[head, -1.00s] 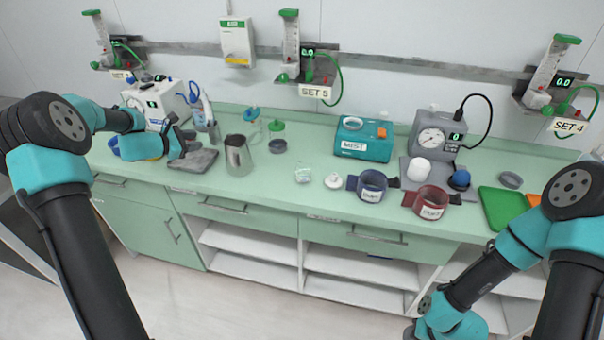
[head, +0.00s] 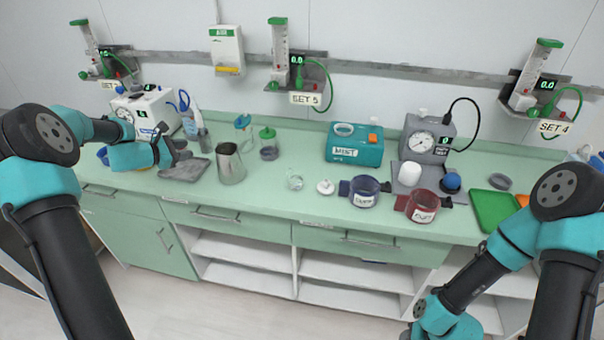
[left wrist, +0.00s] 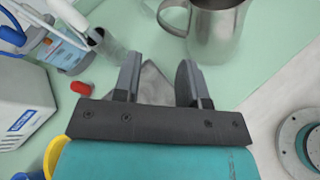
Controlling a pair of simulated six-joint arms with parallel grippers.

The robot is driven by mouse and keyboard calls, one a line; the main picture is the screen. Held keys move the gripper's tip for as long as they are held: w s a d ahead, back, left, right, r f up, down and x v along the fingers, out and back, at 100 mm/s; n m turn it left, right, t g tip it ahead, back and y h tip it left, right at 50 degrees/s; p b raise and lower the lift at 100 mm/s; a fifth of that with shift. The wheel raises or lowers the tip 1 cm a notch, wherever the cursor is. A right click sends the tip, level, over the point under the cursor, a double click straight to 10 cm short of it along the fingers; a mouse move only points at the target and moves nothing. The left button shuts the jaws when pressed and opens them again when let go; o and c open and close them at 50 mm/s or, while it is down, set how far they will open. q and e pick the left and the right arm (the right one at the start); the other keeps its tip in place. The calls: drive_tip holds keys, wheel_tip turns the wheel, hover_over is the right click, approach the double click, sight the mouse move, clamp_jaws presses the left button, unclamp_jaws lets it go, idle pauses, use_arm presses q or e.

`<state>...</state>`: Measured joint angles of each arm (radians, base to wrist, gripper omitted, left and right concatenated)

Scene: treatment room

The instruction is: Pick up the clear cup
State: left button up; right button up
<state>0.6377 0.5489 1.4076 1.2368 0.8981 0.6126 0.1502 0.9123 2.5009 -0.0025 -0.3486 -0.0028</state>
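The clear cup (head: 295,180), small and see-through, stands on the green counter in the head view, between the metal jug and a white lid-like disc. My left gripper (head: 182,152) is over the left part of the counter, well to the left of the cup, with the jug between them. In the left wrist view its two dark fingers (left wrist: 158,88) are apart with nothing gripped. The cup does not show in that view. My right arm is at the right edge of the head view; its gripper is out of sight.
The metal jug (head: 230,163) stands just right of my left gripper. A grey cloth or pad (head: 186,170) lies below it. Behind are a white device (head: 150,108) and bottles. Right of the cup are the white disc (head: 325,187), blue cuff (head: 364,190) and teal box (head: 354,146).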

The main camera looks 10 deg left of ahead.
sight(216, 153)
use_arm(q)
drive_tip(key=o, duration=0.9)
drive_tip(key=shift+o, duration=0.2)
drive_tip(key=w+d+m+g+y, duration=0.1)
drive_tip(key=d+g, duration=0.2)
drive_tip(key=d+r+m+g+y, duration=0.1)
drive_tip(key=d+g+y, duration=0.1)
drive_tip(key=d+g, duration=0.1)
drive_tip(key=w+d+r+m+g+y, duration=0.1)
drive_tip(key=d+g+y, duration=0.1)
drive_tip(key=d+g, duration=0.2)
drive_tip(key=shift+w+m+g, duration=0.3)
drive_tip(key=shift+w+g, duration=0.05)
drive_tip(key=shift+g, duration=0.25)
drive_tip(key=w+d+r+m+y, duration=0.1)
drive_tip(key=w+d+r, duration=0.1)
drive_tip(key=d, duration=1.1)
drive_tip(key=w+d+r+m+g, duration=0.1)
drive_tip(key=d+r, duration=0.1)
drive_tip(key=d, duration=1.1)
drive_tip(key=shift+w+d+r+m+y, duration=0.2)
drive_tip(key=shift+w+m+y, duration=0.1)
drive_tip(key=shift+w+y, duration=0.1)
